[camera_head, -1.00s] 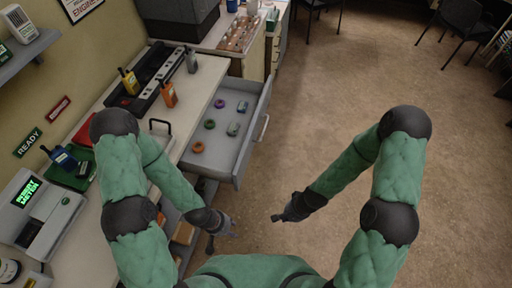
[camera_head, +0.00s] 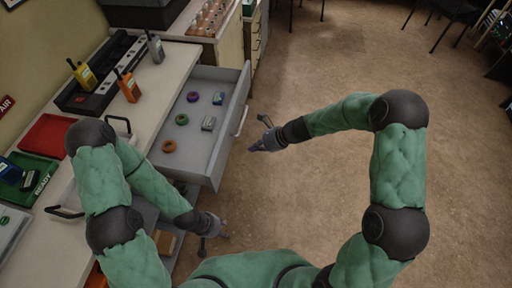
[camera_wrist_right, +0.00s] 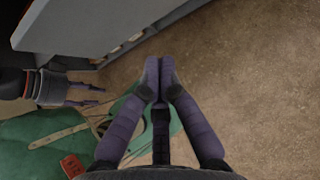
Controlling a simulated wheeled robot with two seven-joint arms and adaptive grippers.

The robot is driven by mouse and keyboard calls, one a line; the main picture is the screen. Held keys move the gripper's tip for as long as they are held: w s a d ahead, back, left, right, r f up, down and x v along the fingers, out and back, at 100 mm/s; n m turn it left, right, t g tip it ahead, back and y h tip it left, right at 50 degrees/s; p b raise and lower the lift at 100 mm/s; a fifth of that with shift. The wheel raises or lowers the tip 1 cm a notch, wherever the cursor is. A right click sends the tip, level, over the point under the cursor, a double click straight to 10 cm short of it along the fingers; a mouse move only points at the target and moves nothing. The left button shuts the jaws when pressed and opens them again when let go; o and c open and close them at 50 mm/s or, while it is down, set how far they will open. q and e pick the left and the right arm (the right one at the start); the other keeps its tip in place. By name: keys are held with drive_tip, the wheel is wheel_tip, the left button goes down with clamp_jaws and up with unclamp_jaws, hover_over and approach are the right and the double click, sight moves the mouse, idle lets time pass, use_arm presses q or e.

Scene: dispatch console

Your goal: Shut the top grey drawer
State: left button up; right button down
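The top grey drawer (camera_head: 206,164) stands pulled out from under the white counter in the head view. Its front panel faces right and carries a bar handle (camera_head: 241,121). Inside lie orange, green and purple rings and two small blue-grey items. My right gripper (camera_head: 262,134) is just right of the drawer front, apart from it, empty, with its fingers spread from the thumb. In the right wrist view, its two long fingers (camera_wrist_right: 160,72) lie side by side near a grey panel (camera_wrist_right: 85,30). My left gripper (camera_head: 214,243) is open and empty, below the drawer's near corner.
The counter (camera_head: 178,69) holds yellow, orange and grey radios, a red tray (camera_head: 47,135) and a green tray (camera_head: 34,176). Open shelving with boxes shows below the drawer. A cabinet (camera_head: 229,45) stands beyond it. The floor to the right is clear, with chairs far back.

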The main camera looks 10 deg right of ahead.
sight(226, 153)
drive_tip(key=w+a+f+b, duration=0.1)
drive_tip(key=a, duration=0.1)
drive_tip(key=a+f+b, duration=0.1)
drive_tip(key=a+f, duration=0.1)
drive_tip(key=a, duration=0.1)
drive_tip(key=w+a+f+b, duration=0.1)
drive_tip(key=a, duration=0.2)
drive_tip(key=shift+w+f, duration=0.3)
use_arm(q)
wheel_tip(226, 153, down, 4)
drive_tip(key=shift+r, duration=0.2)
